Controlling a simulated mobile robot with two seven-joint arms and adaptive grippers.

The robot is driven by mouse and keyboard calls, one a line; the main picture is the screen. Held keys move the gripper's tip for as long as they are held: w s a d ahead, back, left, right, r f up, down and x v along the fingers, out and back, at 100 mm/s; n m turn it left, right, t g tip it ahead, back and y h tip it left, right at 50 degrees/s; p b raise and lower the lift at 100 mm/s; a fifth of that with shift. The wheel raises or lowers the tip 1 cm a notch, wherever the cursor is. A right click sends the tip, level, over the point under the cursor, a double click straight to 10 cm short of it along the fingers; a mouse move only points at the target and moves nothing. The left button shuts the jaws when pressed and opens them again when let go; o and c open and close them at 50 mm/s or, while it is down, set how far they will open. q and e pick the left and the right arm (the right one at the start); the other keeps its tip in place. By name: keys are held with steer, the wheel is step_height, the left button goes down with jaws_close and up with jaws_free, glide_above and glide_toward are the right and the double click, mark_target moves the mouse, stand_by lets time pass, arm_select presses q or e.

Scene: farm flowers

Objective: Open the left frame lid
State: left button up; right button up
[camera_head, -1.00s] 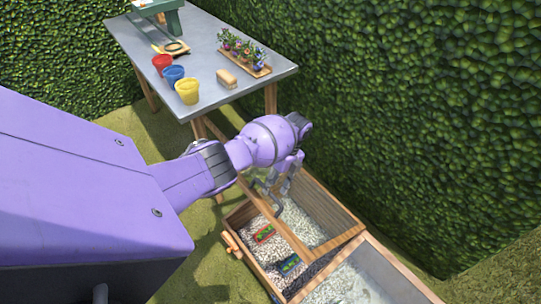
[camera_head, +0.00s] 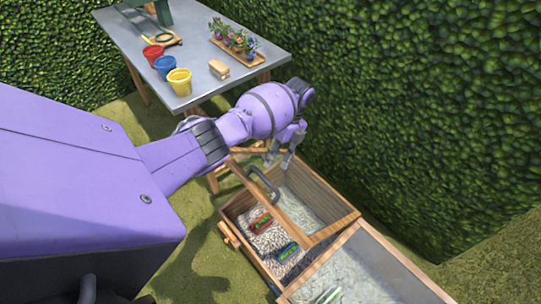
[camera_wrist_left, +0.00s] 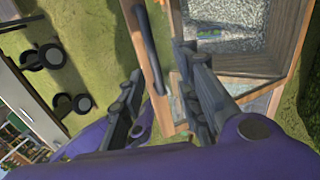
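The left frame (camera_head: 262,268) is a wooden box with pale gravel. Its glazed lid is partly raised, with its wooden front rail (camera_head: 293,228) standing above the box. A dark bar handle (camera_head: 263,184) is on that rail; in the left wrist view the handle (camera_wrist_left: 147,48) runs along the rail beyond the fingers. My left gripper (camera_head: 279,160) is at the rail's far end, beside the handle. In the wrist view its two fingers (camera_wrist_left: 168,100) are apart with nothing clearly clamped between them. Whether they touch the lid is unclear. My right gripper is not in view.
A red-labelled item (camera_head: 261,223) and a blue-green one (camera_head: 287,251) lie in the left frame. The right frame (camera_head: 400,262) adjoins it, glass closed. A grey table (camera_head: 205,55) with pots and flowers stands behind. A hedge (camera_head: 430,100) borders the right.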

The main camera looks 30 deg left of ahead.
arm_select(q)
steer(key=shift+v, duration=2.25)
